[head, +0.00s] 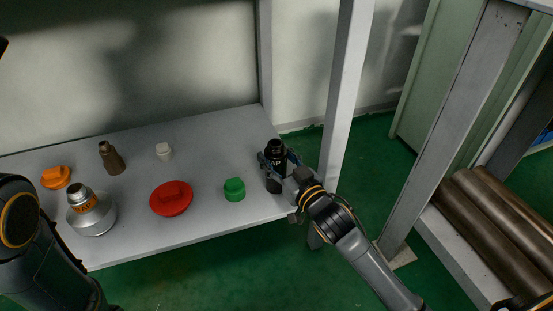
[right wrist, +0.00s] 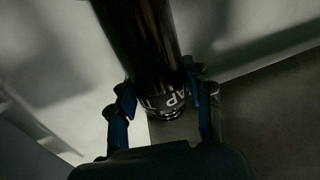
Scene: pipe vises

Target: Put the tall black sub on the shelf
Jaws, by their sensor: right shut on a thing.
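The tall black sub (head: 274,182) is a dark cylinder with white lettering. It stands roughly upright at the right end of the grey shelf (head: 215,155). My right gripper (head: 276,161) is shut on it from the right. In the right wrist view the sub (right wrist: 140,40) fills the upper middle, with the blue-padded fingers (right wrist: 160,100) on either side of its lettered end. I cannot tell whether its base touches the shelf. My left arm shows at the lower left; its gripper is out of view.
On the shelf are a green piece (head: 234,190), a red disc (head: 171,198), a white piece (head: 164,152), a brown bottle (head: 111,158), an orange piece (head: 55,177) and a silver flask (head: 91,215). A grey post (head: 346,85) rises right of the sub. Pipes (head: 490,220) lie far right.

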